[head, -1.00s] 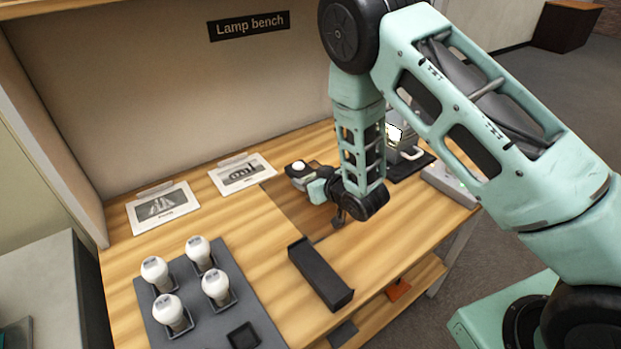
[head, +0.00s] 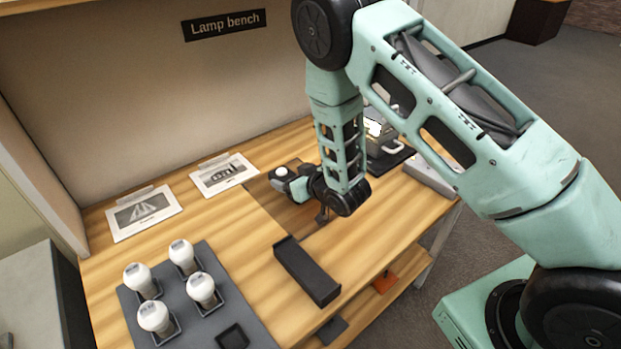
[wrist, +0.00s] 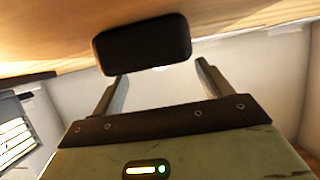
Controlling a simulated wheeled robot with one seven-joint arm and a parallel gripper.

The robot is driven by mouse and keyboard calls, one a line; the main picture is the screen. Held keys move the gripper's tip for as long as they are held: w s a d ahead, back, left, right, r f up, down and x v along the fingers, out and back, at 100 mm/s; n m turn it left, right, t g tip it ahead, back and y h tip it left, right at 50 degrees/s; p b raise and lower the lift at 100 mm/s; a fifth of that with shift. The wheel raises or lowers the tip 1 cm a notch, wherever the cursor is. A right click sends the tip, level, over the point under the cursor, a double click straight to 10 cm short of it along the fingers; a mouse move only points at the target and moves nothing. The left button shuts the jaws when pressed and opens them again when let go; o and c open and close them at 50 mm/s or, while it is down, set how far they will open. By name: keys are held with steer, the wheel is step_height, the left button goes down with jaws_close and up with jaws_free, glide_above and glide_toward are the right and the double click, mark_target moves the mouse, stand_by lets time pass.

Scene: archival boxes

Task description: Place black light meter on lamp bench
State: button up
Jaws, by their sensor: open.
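The black light meter (head: 280,182), with a white dome on top, sits on the wooden lamp bench (head: 255,228) near the back, beside two picture cards. My gripper (head: 300,186) is low over the bench at its right, partly hidden by my wrist. In the wrist view my gripper (wrist: 163,85) is open, with its two fingers apart. A black rounded body (wrist: 142,42), which looks like the meter, lies just beyond the fingertips against the wood. No contact with the fingers shows.
A long black box (head: 307,272) lies in front of my wrist. A grey tray (head: 208,257) with several white bulbs stands at front left. Two cards (head: 143,212) (head: 224,175) lie at the back. A dark pad with a device (head: 385,150) is at the right.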

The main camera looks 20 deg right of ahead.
steer(key=v, duration=1.2)
steer(key=shift+w+r+b, duration=0.15)
steer(key=shift+r+b, duration=0.1)
steer(key=shift+b, duration=0.15)
steer(key=s+a+r+n+g, duration=0.1)
steer(key=s+a+r+g, duration=0.4)
steer(key=s+a+g, duration=0.3)
steer(key=s+r+n+g+h, duration=0.1)
steer(key=s+r, duration=0.2)
steer(key=s, duration=0.3)
steer(key=s+r+n+g+h, duration=0.1)
steer(key=s+r+g, duration=0.1)
steer(key=s, duration=0.4)
steer(key=s+a+r+n+g+h, duration=0.1)
steer(key=s+r+g, duration=0.1)
steer(key=s, duration=0.4)
steer(key=shift+s+r+h, duration=0.3)
steer(key=shift+s+r, duration=0.1)
steer(key=shift+r, duration=0.5)
